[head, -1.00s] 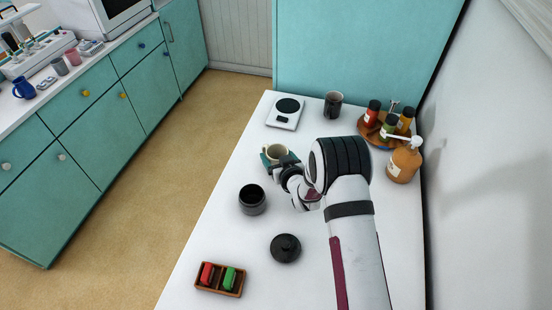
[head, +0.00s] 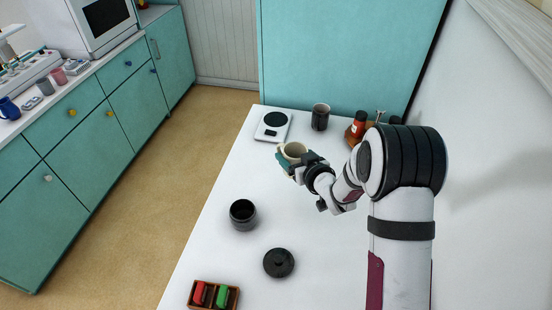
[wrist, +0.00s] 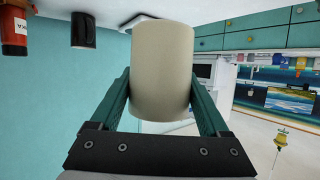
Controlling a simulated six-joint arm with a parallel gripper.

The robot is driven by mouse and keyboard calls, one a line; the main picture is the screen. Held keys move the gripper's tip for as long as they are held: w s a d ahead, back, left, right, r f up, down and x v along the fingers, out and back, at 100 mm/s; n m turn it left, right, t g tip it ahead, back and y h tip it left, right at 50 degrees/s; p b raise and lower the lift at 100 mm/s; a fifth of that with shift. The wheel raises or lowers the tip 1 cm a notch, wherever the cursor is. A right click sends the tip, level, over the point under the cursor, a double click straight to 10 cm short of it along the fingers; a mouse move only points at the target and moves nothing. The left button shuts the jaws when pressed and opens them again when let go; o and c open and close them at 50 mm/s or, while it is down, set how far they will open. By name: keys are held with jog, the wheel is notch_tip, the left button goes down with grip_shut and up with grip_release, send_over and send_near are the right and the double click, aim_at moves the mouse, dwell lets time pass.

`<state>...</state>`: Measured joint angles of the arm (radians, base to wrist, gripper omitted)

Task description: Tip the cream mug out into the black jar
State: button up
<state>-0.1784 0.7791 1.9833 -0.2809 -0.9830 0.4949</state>
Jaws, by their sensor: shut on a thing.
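The cream mug (head: 293,151) is held in my gripper (head: 292,162), upright or nearly so, above the white table in the head view. In the wrist view the mug (wrist: 162,70) fills the space between the two teal fingers of my gripper (wrist: 162,100), which are shut on its sides. What the mug holds cannot be made out. The black jar (head: 243,214) stands open and upright on the table, nearer than the mug and to its left. The gripper is apart from the jar. A round black lid (head: 279,263) with a knob lies flat on the table beside the jar.
A white scale (head: 272,126) and a dark mug (head: 320,117) stand behind the held mug. A wooden tray (head: 358,136) with bottles is at the back right. A wooden box (head: 213,294) with red and green items is at the front. The white table (head: 205,245) ends at the left.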

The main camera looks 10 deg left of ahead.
jog(key=d+r, duration=0.1)
jog(key=d, duration=0.1)
jog(key=shift+d+r, duration=0.4)
jog(key=shift+s+d+r, duration=0.15)
jog(key=shift+s, duration=0.05)
jog(key=s+a+f+m+g+y, duration=0.1)
jog(key=s+a+m+g+y, duration=0.2)
jog(key=s+a, duration=0.2)
jog(key=s+a+f+m+g+y, duration=0.2)
jog(key=s+a+g+y, duration=0.1)
jog(key=s+a+y, duration=0.1)
jog(key=s+a+f+m+g+y, duration=0.2)
jog(key=s+a+m+g+y, duration=0.1)
jog(key=s+a, duration=0.4)
jog(key=shift+s+f+m+g+y, duration=0.25)
jog(key=shift+m+g+y, duration=0.05)
jog(key=shift+g+y, duration=0.2)
jog(key=m, duration=0.2)
jog(key=w+m+y, duration=0.1)
jog(key=shift+d+r+m, duration=0.3)
jog(key=shift+r+m, duration=0.05)
jog(key=shift+m, duration=0.05)
